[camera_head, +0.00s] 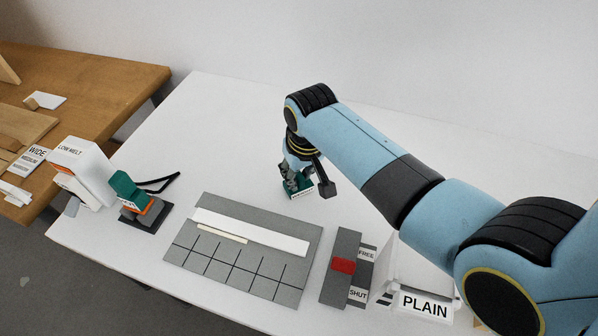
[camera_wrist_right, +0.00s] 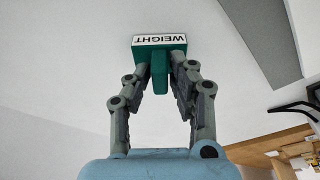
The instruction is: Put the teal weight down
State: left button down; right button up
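The teal weight (camera_head: 299,193) is at my right gripper (camera_head: 297,180), over the white table behind the grey gridded board. In the right wrist view the weight (camera_wrist_right: 160,57) shows a white face reading WEIGHT and a teal stem. The fingers of my right gripper (camera_wrist_right: 162,75) close around this stem from both sides. The head view does not make clear whether the weight's base touches the table. My left gripper is not in view.
A grey gridded board (camera_head: 225,262) with white strips lies in front. A FREE/SHUT block with a red slider (camera_head: 343,266) and a PLAIN box (camera_head: 425,304) are to the right. A teal-topped tool (camera_head: 128,190) and LOW MELT box (camera_head: 85,165) stand left. White table around the weight is clear.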

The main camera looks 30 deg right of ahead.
jog(key=shift+o, duration=1.4)
notch_tip(320, 180, up, 12)
jog(key=s+p, duration=0.1)
jog(key=s, duration=0.1)
jog(key=shift+s, duration=0.2)
jog(key=shift+a, duration=0.1)
